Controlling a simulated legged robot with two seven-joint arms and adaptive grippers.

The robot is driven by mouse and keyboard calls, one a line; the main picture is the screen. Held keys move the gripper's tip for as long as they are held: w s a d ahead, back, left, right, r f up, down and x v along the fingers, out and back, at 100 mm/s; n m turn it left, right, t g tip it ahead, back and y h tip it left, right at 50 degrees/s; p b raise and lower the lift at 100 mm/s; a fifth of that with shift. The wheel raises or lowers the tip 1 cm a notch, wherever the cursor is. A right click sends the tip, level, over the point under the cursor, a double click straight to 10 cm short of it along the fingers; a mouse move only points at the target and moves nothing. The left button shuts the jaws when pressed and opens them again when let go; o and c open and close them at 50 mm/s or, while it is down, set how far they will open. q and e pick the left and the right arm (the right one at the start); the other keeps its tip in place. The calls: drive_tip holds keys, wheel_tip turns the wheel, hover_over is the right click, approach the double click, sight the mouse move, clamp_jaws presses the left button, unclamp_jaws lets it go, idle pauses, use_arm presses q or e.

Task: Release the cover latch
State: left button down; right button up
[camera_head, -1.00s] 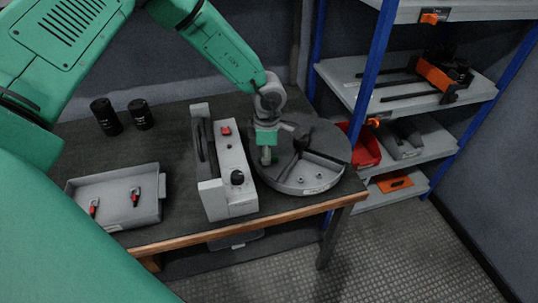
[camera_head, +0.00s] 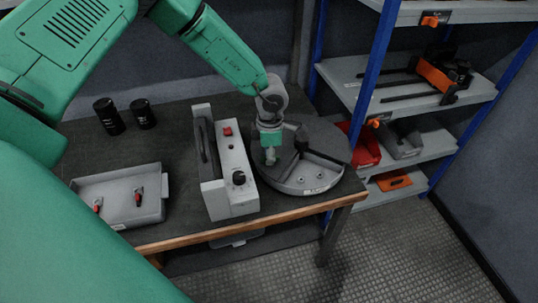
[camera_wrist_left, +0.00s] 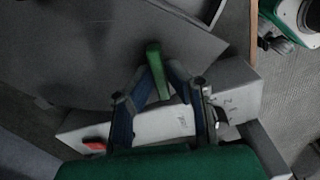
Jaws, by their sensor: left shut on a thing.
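My left gripper (camera_head: 270,157) hangs between the box and the round tray, over the tray's left part. In the left wrist view my left gripper (camera_wrist_left: 157,92) is shut on a small green bar (camera_wrist_left: 155,68), which sticks out past the fingertips. A grey box (camera_head: 234,178) with a red switch (camera_head: 227,131) and a black knob (camera_head: 239,178) stands upright just left of the gripper. The box (camera_wrist_left: 168,122) also shows behind the fingers in the wrist view. I cannot tell which part is the cover latch. My right gripper is not in view.
The round grey tray (camera_head: 325,135) with dividers sits right of the box. A grey bin (camera_head: 120,187) with two red-tipped pieces lies at the left. Two black cylinders (camera_head: 108,117) stand behind it. A blue-framed shelf (camera_head: 372,75) rises at the right. The bench's front edge (camera_head: 200,236) is close.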

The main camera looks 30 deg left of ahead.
use_arm(q)
drive_tip(key=c, duration=1.6)
unclamp_jaws()
drive_tip(key=shift+w+d+r, duration=0.15)
drive_tip(key=shift+w+r, duration=0.1)
drive_tip(key=shift+w, duration=0.15)
drive_tip(key=shift+f, duration=0.15)
drive_tip(key=shift+s, duration=0.1)
drive_tip(key=shift+r, duration=0.35)
wheel_tip(320, 180, up, 11)
